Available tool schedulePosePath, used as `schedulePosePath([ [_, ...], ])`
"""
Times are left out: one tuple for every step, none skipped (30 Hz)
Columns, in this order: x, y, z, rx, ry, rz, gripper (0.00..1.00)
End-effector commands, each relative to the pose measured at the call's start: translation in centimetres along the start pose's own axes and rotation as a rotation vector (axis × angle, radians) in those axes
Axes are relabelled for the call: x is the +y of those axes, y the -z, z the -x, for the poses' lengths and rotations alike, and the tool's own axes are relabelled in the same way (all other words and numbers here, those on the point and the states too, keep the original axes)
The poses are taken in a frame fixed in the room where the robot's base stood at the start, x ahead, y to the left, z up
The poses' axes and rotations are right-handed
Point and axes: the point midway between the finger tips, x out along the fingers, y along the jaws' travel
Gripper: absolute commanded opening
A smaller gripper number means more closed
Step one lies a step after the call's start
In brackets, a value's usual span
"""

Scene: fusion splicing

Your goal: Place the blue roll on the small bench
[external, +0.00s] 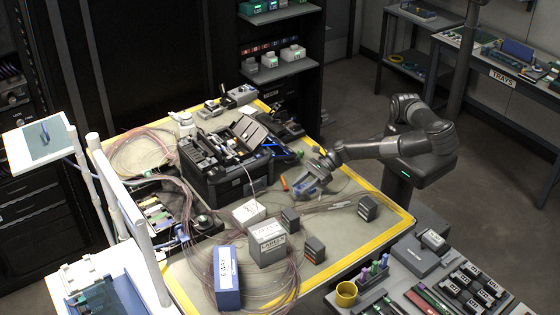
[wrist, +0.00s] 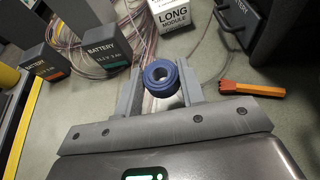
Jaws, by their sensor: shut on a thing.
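The blue roll (wrist: 150,83) is a short ring with a dark hole, seen end-on between my two grey fingers in the wrist view. My gripper (wrist: 160,88) is shut on it. In the external view my gripper (external: 306,188) hangs low over the yellow-edged main table, right of the black open case; the roll cannot be made out there. A low bench (external: 342,300) stands at the lower right, and a bench labelled TRAYS (external: 503,78) stands at the back right. I cannot tell by name which is the small bench.
An orange stick (wrist: 252,89) lies beside my gripper. The black case (external: 225,181) blocks the left side. Floor (external: 345,118) shows behind my arm.

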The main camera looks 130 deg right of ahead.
Motion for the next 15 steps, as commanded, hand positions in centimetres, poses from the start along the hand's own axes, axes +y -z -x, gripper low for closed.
schedulePosePath([
  [-0.21,0.59,0.04,0.002,-0.009,0.004,0.11],
  [-0.22,0.84,0.07,0.003,-0.015,0.006,0.11],
  [-0.19,1.08,0.09,0.003,-0.023,0.008,0.11],
  [-0.17,1.22,0.1,0.003,-0.027,0.008,0.11],
  [-0.15,1.31,0.11,0.003,-0.03,0.009,0.11],
  [-0.14,1.38,0.12,0.003,-0.033,0.01,0.11],
  [-0.14,1.38,0.12,0.003,-0.034,0.01,0.11],
  [-0.13,1.37,0.12,0.002,-0.034,0.009,0.11],
  [-0.12,1.35,0.12,0.002,-0.034,0.008,0.11],
  [-0.12,1.34,0.12,0.002,-0.034,0.008,0.11],
  [-0.12,1.34,0.11,0.002,-0.034,0.008,0.11],
  [-0.13,1.29,0.06,0.002,-0.033,0.007,0.11],
  [-0.14,1.22,-0.05,0.002,-0.031,0.006,0.11],
  [-0.17,1.11,-0.22,0.001,-0.029,0.004,0.11],
  [-0.23,0.86,-0.58,0.0,-0.023,0.0,0.11],
])
